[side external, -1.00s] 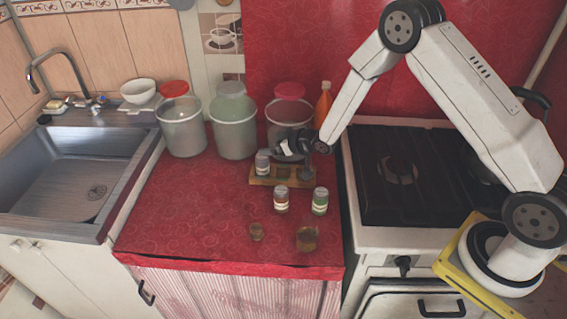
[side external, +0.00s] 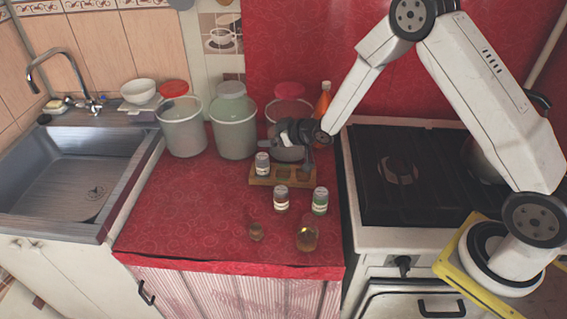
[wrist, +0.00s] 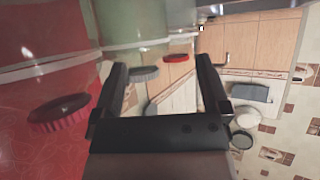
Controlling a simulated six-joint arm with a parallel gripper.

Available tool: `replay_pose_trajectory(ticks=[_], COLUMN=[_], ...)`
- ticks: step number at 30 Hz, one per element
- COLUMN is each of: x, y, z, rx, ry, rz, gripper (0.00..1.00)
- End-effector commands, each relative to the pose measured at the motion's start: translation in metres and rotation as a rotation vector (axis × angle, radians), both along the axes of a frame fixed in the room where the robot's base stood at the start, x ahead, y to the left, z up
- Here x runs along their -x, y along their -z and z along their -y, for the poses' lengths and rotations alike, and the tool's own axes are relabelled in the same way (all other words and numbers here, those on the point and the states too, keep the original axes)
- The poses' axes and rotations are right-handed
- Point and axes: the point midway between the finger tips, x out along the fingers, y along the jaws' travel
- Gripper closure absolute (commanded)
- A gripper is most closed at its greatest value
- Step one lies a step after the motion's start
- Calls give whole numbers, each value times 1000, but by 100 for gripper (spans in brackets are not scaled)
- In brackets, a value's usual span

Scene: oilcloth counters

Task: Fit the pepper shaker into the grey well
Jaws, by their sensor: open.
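A wooden rack (side external: 289,182) with several wells stands on the red counter. A shaker with a grey band (side external: 262,164) stands upright in its left well. Two more shakers stand upright in front of the rack: one with a brownish band (side external: 281,199) and one with a green band (side external: 320,201). I cannot tell from the labels which is pepper, nor pick out the grey well's colour.
Several lidded canisters, including a green one (side external: 232,127), stand close behind the rack. An orange bottle (side external: 323,101) is at the back. Two small glasses, one left (side external: 256,232) and one right (side external: 307,236), stand near the front edge. The counter's left part is clear; the stove is right.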

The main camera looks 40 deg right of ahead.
Motion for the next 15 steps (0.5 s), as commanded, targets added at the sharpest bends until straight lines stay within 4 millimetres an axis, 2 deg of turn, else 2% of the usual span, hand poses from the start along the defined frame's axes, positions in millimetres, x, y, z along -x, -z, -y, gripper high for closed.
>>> replay_pose_trajectory(ticks=[8,11,15], x=[11,23,50], y=[-10,-19,-33], z=[4,7,12], rx=[22,42,74], ry=[28,54,98], rz=[-48,-96,-191], gripper=[5,5,5])
